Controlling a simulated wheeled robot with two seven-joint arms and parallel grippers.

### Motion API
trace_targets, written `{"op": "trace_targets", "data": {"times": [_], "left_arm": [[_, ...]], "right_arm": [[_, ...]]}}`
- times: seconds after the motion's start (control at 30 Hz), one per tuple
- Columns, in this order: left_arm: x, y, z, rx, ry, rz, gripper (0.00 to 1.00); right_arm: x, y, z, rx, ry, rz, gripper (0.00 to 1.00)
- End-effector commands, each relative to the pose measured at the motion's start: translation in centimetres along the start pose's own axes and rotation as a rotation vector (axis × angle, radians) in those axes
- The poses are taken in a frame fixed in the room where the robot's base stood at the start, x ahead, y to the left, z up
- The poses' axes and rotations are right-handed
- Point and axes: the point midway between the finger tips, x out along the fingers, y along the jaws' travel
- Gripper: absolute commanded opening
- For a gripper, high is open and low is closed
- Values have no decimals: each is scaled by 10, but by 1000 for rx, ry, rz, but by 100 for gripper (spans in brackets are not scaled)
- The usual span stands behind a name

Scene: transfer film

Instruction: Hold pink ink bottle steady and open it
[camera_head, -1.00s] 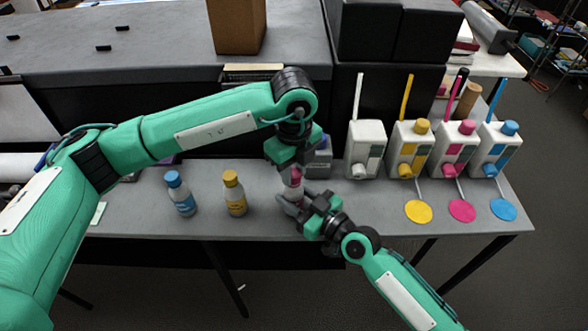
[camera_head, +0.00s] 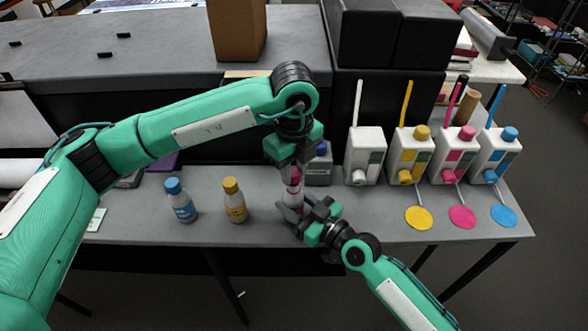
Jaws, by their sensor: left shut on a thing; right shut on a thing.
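The pink ink bottle (camera_head: 291,213) stands near the table's front edge, between my two grippers, partly hidden by their fingers. Its pink cap (camera_head: 294,176) shows just below my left gripper (camera_head: 293,169). My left gripper comes from above and is shut on the pink cap. My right gripper (camera_head: 298,212) comes from the lower right and is shut on the bottle's body. More of the bottle's pink and white upper part shows between the grippers. I cannot tell whether the cap is apart from the neck.
A blue-capped bottle (camera_head: 181,203) and a yellow-capped bottle (camera_head: 234,203) stand to the left on the grey table (camera_head: 330,212). Several white dispensers, such as the pink one (camera_head: 455,158), stand at the right, with colour discs (camera_head: 463,218) before them. A grey block (camera_head: 320,168) is close behind my grippers.

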Motion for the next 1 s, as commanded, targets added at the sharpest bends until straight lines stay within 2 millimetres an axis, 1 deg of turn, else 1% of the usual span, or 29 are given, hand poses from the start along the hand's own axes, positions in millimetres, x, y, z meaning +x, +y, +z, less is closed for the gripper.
{"op": "trace_targets", "data": {"times": [0.23,0.3,0.47,0.5,0.57,0.6,0.63,0.9,1.0], "left_arm": [[-31,0,0,0,0,-2,0],[-34,0,0,0,0,-1,0],[-35,0,0,0,0,-1,0],[-35,0,0,0,0,0,0],[-34,0,0,0,0,0,0],[-34,0,0,0,0,0,0],[-34,0,0,0,0,0,0],[-34,0,0,0,0,0,0],[-33,0,0,0,0,0,0]], "right_arm": [[0,0,1,1,-2,-1,0],[0,0,1,1,-1,-1,0],[0,0,1,1,-1,-1,0],[0,0,1,1,-1,-1,44],[0,0,1,1,-1,-1,55],[0,0,1,1,-1,-1,63],[0,0,1,1,-1,-1,67],[0,0,0,0,-1,0,67],[-5,0,2,0,-2,0,67]]}}
